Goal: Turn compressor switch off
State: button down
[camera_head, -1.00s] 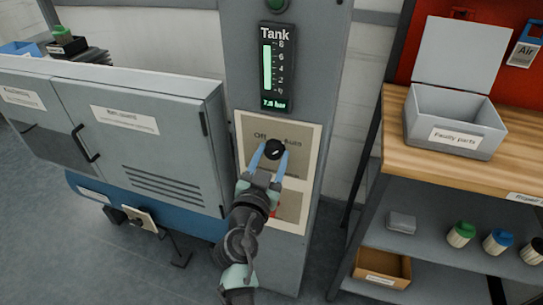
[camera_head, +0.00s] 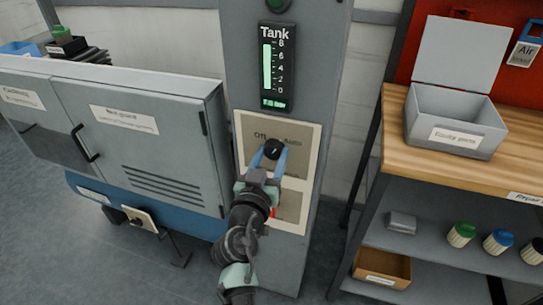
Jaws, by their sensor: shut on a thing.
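The compressor switch (camera_head: 273,149) is a round black knob with a white mark, set on a beige plate (camera_head: 309,148) on a grey column. The plate reads "Off" at the left and "Auto" at the right. My gripper (camera_head: 269,155) comes from below, and its two blue fingers are shut on the knob from both sides. The white mark is small, and its exact direction is hard to tell. The lower part of the plate is partly hidden behind my gripper and arm.
A tank gauge (camera_head: 277,68) with a green bar is above the switch. A grey machine cabinet (camera_head: 140,140) stands close at the left. A wooden-topped bench (camera_head: 400,140) with a grey faulty-parts box (camera_head: 455,115) is at the right.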

jog(key=n, duration=0.3)
jog(key=shift+n, duration=0.4)
jog(key=n+p, duration=0.1)
jog(key=n, duration=0.5)
jog(key=shift+r+n+g+p, duration=0.1)
jog(key=shift+n+g+p, duration=0.2)
jog(key=shift+n+p, duration=0.1)
jog(key=shift+n+h+p, duration=0.35)
jog(key=shift+n+h, duration=0.05)
jog(key=shift+n, duration=1.2)
jog(key=shift+a, duration=0.1)
jog(key=shift+c, duration=1.5)
grip_release()
